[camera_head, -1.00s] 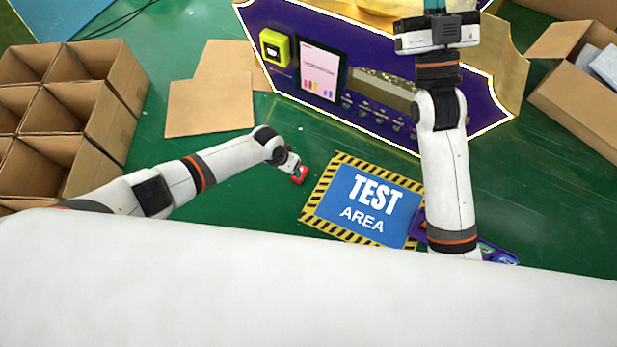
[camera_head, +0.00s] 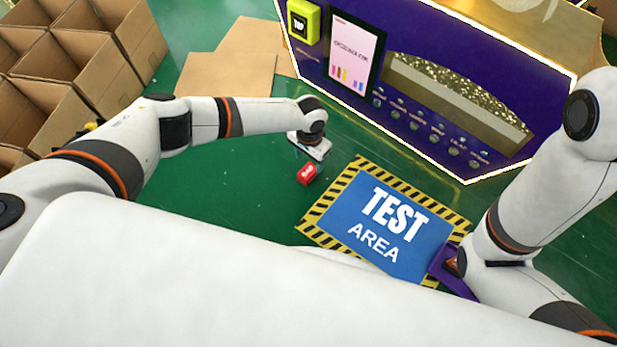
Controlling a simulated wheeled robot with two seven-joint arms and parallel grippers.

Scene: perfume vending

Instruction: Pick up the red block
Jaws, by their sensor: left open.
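The small red block (camera_head: 306,174) with a white mark lies on the green surface, just left of the TEST AREA mat. My left gripper (camera_head: 308,153) is just above and behind it in the picture, pointing down. It is open, with nothing seen between its fingers.
The blue TEST AREA mat (camera_head: 372,226) has a yellow-black striped border. The purple vending machine (camera_head: 440,85) stands behind it. Cardboard dividers (camera_head: 95,65) stand at the left and flat cardboard sheets (camera_head: 222,82) lie behind the gripper. Green surface left of the block is clear.

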